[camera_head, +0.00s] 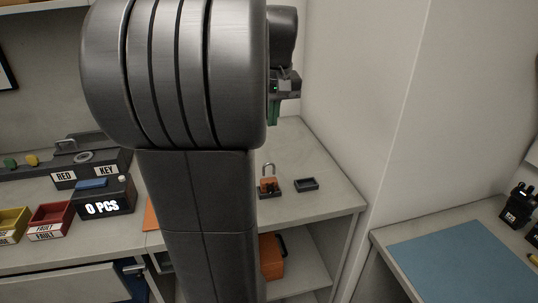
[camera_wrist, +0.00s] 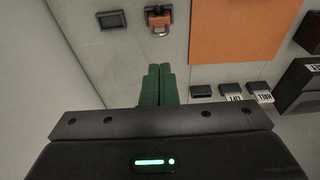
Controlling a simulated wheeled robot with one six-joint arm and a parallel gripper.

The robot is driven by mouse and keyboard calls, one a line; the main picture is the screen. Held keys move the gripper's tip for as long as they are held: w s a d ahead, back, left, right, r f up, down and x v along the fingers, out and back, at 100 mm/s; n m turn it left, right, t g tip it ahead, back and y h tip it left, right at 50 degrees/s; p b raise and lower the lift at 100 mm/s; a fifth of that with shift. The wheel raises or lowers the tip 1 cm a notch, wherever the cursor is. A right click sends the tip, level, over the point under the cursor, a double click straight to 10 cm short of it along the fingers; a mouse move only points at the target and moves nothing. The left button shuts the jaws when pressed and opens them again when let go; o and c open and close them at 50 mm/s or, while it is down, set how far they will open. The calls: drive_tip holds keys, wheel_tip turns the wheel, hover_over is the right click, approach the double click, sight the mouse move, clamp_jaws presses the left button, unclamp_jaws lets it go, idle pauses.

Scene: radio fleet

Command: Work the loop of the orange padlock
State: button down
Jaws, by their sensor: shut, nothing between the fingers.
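The orange padlock (camera_head: 268,183) sits in a small dark holder on the right part of the bench, with its metal loop (camera_head: 268,168) standing up at the top. In the wrist view the padlock (camera_wrist: 158,14) is at the top, its loop (camera_wrist: 161,31) towards my gripper. My gripper (camera_wrist: 160,68) is shut and empty, its green fingers together, apart from the padlock. In the head view my gripper (camera_head: 272,122) is above the bench, behind and above the padlock, partly hidden by my arm.
A small empty dark tray (camera_head: 306,185) lies right of the padlock. An orange mat (camera_wrist: 240,30) lies beside it. A counter box reading "0 PCS" (camera_head: 103,207) and a red bin (camera_head: 50,222) stand at left. An orange toolbox (camera_head: 271,258) is on the shelf below. A wall (camera_head: 365,90) bounds the right.

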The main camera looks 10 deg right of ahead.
drive_tip(key=f, duration=0.4)
drive_tip(key=w+f, duration=0.1)
drive_tip(key=f, duration=0.3)
drive_tip(key=w+f, duration=0.1)
drive_tip(key=f, duration=0.4)
drive_tip(key=shift+w, duration=0.25)
wheel_tip(320, 180, down, 2)
drive_tip(key=shift+f+b, duration=0.2)
drive_tip(key=shift+b, duration=0.45)
drive_tip(key=shift+s, duration=0.1)
drive_tip(key=shift+a, duration=0.1)
drive_tip(key=shift+r+p, duration=0.55)
drive_tip(key=shift+p, duration=0.1)
wheel_tip(320, 180, up, 13)
drive_tip(key=s+p, duration=0.2)
drive_tip(key=shift+s, duration=0.3)
